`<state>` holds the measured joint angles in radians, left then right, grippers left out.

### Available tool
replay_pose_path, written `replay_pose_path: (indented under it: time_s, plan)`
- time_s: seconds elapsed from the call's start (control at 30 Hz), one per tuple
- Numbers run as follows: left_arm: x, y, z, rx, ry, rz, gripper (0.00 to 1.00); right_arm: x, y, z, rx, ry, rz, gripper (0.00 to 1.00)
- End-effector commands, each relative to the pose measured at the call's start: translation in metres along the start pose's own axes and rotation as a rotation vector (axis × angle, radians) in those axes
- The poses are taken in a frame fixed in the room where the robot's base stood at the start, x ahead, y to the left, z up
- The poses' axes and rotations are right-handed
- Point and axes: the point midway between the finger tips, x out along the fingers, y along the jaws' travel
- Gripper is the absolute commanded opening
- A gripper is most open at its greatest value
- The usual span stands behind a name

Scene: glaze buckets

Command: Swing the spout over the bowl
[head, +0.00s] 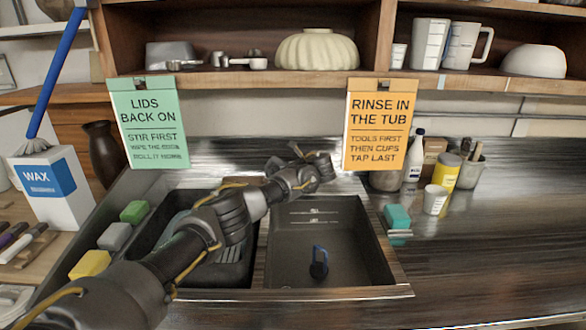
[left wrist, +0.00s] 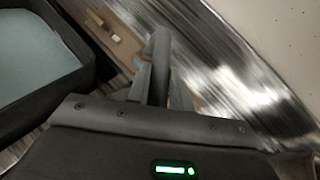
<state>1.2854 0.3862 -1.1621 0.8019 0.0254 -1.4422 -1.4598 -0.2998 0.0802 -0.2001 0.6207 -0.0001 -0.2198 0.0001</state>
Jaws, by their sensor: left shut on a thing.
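My left arm reaches across the divided sink, and my left gripper (head: 314,163) is at the sink's back edge, behind the right basin (head: 330,230). It is shut on a dark slim piece, which looks like the spout; the gripper hides most of it. In the left wrist view the dark upright piece stands at my left gripper (left wrist: 160,75). A grey-blue vessel (head: 176,228), perhaps the bowl, sits in the left basin, partly hidden by my arm. My right gripper is not in view.
A blue-handled tool (head: 319,262) stands in the right basin. Green, grey and yellow sponges (head: 90,264) line the left rim. A teal sponge (head: 397,216), a white cup (head: 434,200) and a yellow jar (head: 446,170) stand at right. The right counter front is clear.

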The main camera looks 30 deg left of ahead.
Motion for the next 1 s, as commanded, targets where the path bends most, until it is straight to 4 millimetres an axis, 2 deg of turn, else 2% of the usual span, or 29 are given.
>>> replay_pose_path:
  time_s: [0.2,0.23,0.4,0.77,0.87,1.0]
  plan:
    - [0.001,0.002,-0.001,0.002,-0.001,0.005,0.0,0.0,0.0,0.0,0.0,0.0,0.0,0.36]
    - [0.001,0.002,-0.001,0.002,-0.001,0.006,0.24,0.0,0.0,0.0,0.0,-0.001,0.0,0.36]
    - [0.001,0.0,-0.001,0.002,0.0,0.003,0.43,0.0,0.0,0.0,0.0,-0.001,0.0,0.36]
    - [-0.007,-0.002,-0.002,0.002,0.001,-0.003,0.43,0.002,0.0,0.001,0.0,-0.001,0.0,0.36]
    - [-0.019,-0.002,-0.003,0.003,0.002,-0.004,0.43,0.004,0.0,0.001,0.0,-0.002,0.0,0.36]
    - [-0.046,-0.001,-0.004,0.002,0.001,-0.004,0.43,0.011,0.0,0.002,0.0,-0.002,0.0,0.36]
